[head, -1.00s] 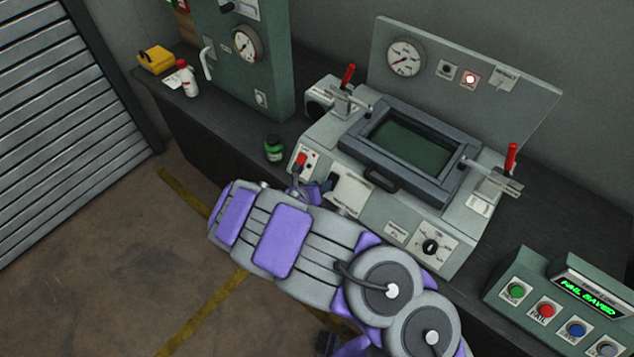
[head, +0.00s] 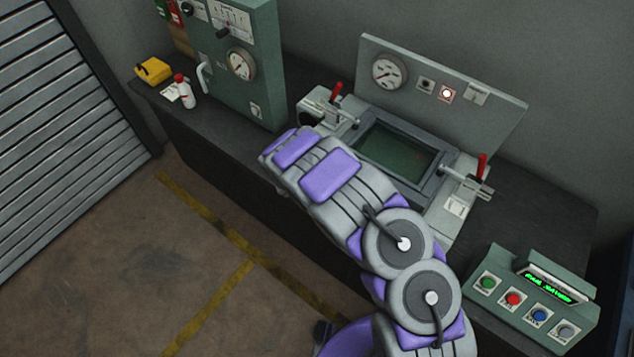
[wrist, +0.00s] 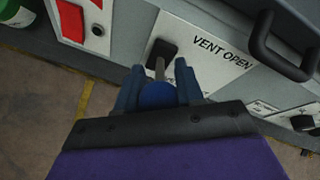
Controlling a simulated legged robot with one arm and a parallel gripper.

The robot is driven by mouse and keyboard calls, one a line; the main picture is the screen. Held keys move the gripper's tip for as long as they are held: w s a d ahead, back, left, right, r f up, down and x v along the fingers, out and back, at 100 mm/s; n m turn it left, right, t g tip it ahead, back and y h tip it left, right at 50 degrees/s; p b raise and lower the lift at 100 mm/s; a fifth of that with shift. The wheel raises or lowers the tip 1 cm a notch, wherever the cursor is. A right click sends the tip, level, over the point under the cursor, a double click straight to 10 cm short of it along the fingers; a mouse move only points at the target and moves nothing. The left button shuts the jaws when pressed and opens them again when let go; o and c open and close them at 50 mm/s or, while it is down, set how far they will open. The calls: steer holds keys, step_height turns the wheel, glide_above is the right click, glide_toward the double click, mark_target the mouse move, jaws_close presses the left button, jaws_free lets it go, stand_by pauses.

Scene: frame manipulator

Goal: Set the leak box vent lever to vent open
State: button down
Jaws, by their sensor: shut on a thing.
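The leak box (head: 437,226) is the grey unit with a dark green window, on the bench in the head view. My arm covers its front left part there, so the vent lever and my gripper are hidden in that view. In the wrist view my gripper (wrist: 158,93) has its blue fingers closed on either side of the vent lever's blue knob (wrist: 157,97). The lever's metal shaft runs up from the knob to a black pivot (wrist: 163,51). The white plate reads VENT OPEN (wrist: 222,52) to the upper right of the lever. A lower label is partly hidden by the fingers.
A black handle (wrist: 283,50) juts out at the right of the wrist view. A panel with a red part (wrist: 70,20) and a green jar (wrist: 27,14) are at the left. Red-handled clamps (head: 337,91) (head: 481,166) flank the box window. A button console (head: 530,303) stands right.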

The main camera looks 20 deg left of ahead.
steer(key=shift+w+r+p, duration=0.15)
steer(key=shift+w+p, duration=0.15)
steer(key=shift+p, duration=0.2)
steer(key=c, duration=1.1)
jaws_free()
steer(key=shift+c, duration=0.2)
steer(key=o, duration=0.4)
steer(key=shift+w, duration=0.1)
steer(key=shift+r, duration=0.1)
steer(key=v, duration=1.7)
steer(key=shift+a, duration=0.2)
